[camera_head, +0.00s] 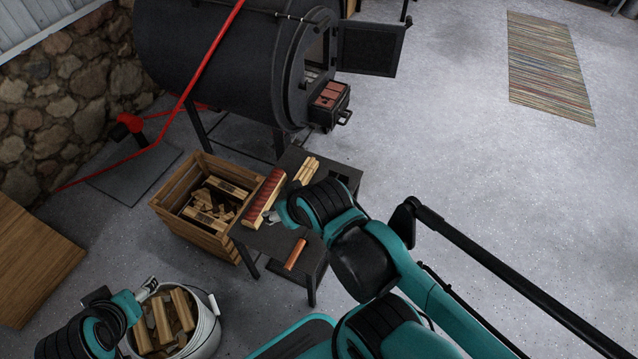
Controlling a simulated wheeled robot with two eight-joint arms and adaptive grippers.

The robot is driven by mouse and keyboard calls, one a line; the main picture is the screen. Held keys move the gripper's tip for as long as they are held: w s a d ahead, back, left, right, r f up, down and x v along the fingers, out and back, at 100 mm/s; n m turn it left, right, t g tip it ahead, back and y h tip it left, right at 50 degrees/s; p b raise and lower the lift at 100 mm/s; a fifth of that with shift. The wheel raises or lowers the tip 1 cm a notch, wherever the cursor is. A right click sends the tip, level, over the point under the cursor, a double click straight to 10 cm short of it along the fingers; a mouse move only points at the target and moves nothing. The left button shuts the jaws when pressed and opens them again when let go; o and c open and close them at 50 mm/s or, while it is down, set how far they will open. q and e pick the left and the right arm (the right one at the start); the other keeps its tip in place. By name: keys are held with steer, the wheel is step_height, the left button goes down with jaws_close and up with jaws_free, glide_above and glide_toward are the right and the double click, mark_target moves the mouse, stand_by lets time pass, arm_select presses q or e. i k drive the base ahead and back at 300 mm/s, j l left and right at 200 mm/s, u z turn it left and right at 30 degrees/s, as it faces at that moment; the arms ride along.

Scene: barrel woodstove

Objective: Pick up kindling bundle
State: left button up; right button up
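A small bundle of pale sticks (306,171), which looks like the kindling bundle, lies on the small dark metal table (345,177) below the stove door. My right arm comes in from the right, and its gripper (268,218) is over the table's left part, beside the lower end of a long wooden block with a dark red side (264,197). The wrist partly hides the fingers, so I cannot tell if they touch the block. My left gripper (149,285) is at the lower left, by the rim of a white bucket (209,331) holding split wood; its finger opening is unclear.
A slatted wooden crate (192,236) with wood pieces stands left of the table. An orange-brown cylinder (295,254) lies near the table's front. The black barrel stove (215,60) stands behind, its door (367,49) open. The floor at right is clear up to a striped rug (548,68).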

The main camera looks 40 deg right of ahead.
mark_target(308, 169)
steer(key=l+z, duration=0.15)
steer(key=l, duration=1.1)
steer(key=i+l, duration=0.1)
steer(key=l+z, duration=0.05)
steer(key=l, duration=0.05)
